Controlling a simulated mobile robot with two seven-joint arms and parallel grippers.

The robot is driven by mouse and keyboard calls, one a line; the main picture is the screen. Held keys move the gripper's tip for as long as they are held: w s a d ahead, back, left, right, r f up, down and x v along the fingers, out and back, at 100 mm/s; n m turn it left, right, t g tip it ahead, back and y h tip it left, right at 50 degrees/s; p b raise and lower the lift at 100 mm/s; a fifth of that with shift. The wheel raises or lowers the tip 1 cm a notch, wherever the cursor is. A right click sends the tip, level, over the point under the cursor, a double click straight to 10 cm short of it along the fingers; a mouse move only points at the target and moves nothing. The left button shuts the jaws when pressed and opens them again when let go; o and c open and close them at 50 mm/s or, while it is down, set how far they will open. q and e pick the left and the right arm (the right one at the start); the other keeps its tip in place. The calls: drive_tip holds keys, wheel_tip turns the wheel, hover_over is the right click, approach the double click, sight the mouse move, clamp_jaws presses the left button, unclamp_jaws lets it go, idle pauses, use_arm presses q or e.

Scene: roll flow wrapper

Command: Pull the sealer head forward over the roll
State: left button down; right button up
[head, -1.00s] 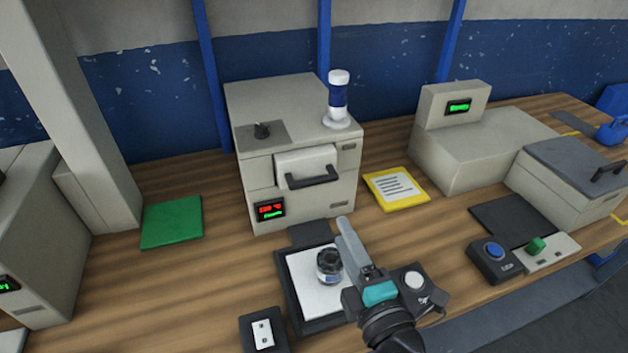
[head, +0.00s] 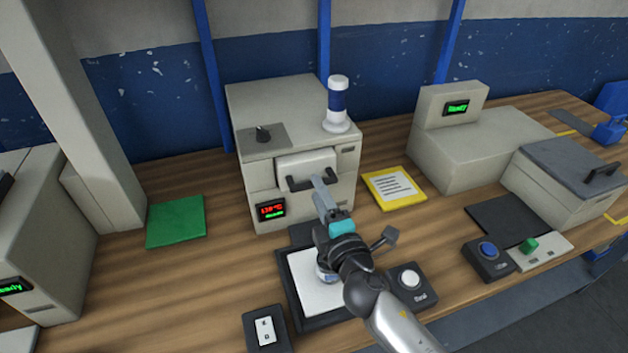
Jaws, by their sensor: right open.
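The sealer head (head: 300,163) is a pale block on the front of the beige machine (head: 290,105), above the pad. Its dark bar handle (head: 294,185) faces me. My right gripper (head: 319,186) is open, with its fingertips at the handle and overlapping it in the picture; I cannot tell whether they touch it. The roll (head: 323,272) sits on the white pad (head: 310,293) below, mostly hidden behind my right wrist. My left gripper is not in view.
A Seal button box (head: 410,280) stands right of the pad, and a small switch box (head: 265,332) is at front left. A blue-and-white beacon (head: 337,103) tops the machine. A green mat (head: 176,221) and yellow-edged sheet (head: 395,188) flank it.

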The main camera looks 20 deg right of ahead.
drive_tip(key=shift+w, duration=1.65)
clamp_jaws()
